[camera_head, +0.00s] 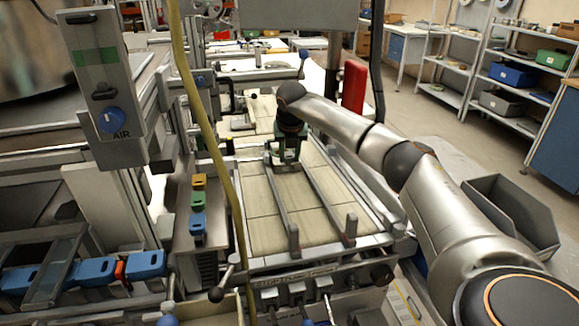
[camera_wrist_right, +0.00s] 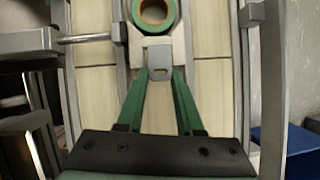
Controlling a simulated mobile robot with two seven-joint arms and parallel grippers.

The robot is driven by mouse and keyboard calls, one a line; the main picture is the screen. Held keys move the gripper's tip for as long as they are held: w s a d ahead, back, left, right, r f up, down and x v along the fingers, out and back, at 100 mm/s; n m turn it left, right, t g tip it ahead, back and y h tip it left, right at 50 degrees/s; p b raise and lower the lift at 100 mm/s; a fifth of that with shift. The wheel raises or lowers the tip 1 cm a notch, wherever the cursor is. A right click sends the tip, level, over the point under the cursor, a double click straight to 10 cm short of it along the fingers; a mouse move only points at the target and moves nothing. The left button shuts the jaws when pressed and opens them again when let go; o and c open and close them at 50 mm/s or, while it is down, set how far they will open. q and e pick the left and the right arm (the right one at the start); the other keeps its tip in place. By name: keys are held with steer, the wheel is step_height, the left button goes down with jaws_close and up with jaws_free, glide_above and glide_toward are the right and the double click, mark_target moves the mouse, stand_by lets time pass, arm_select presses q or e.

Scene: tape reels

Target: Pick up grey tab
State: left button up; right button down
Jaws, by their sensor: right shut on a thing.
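The grey tab (camera_wrist_right: 159,56) is a small flat plate with a slot, seen in the wrist view just below a green ring-shaped reel (camera_wrist_right: 155,8) with a brown core. My right gripper (camera_wrist_right: 160,74) has its two green fingers closed on the tab, one on each side. In the head view my right gripper (camera_head: 287,162) reaches down over the pale tiled bed, and the arm hides part of that area. The tab is too small to make out in the head view. My left gripper is not in view.
The pale bed (camera_head: 262,220) carries long metal rails (camera_head: 322,195) close to the gripper. A yellow hose (camera_head: 207,120) hangs in front. Coloured blocks (camera_head: 198,200) stand at the left. A grey bin (camera_head: 510,212) is at the right. Shelves (camera_head: 515,80) stand behind.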

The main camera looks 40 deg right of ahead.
steer(key=s+a+r+b, duration=0.2)
steer(key=s+a+r, duration=0.6)
steer(key=a, duration=0.3)
steer(key=shift+a+r, duration=0.3)
steer(key=shift+r, duration=0.4)
steer(key=shift+s, duration=0.1)
